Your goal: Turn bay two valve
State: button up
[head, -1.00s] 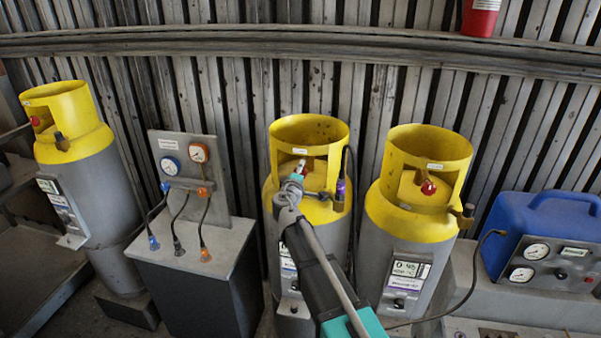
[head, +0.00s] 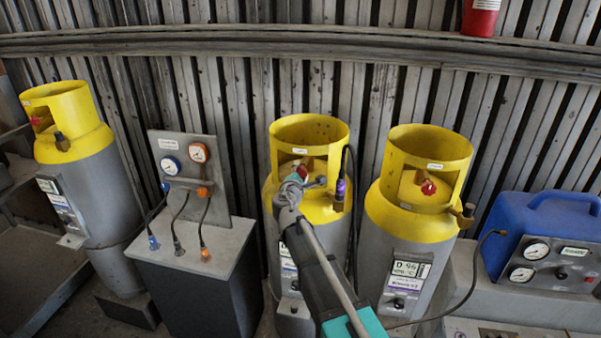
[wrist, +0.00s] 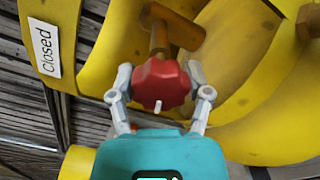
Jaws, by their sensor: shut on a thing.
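The middle yellow-and-grey cylinder (head: 310,135) stands upright between the gauge stand and another cylinder. Its red valve knob (wrist: 161,86) sits on a brown stem inside the yellow collar. In the wrist view my gripper (wrist: 161,90) has one finger on each side of the knob and is shut on it. In the head view my gripper (head: 297,182) reaches into the collar opening and partly hides the knob (head: 303,172). A white label reading "closed" (wrist: 45,48) is on the collar.
A second yellow-topped cylinder (head: 420,150) with a red knob stands close on the right; another (head: 68,125) stands far left. A gauge stand (head: 200,245) with hoses is left of the middle cylinder. A blue machine (head: 545,240) and its hose are at right.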

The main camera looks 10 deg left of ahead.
dwell(0.3)
jog(key=o, duration=1.2)
jog(key=shift+w, duration=0.1)
jog(key=shift+c, duration=0.2)
jog(key=shift+s, duration=0.2)
jog(key=s, duration=1.1)
jog(key=shift+s+a, duration=0.3)
jog(key=shift+s, duration=0.05)
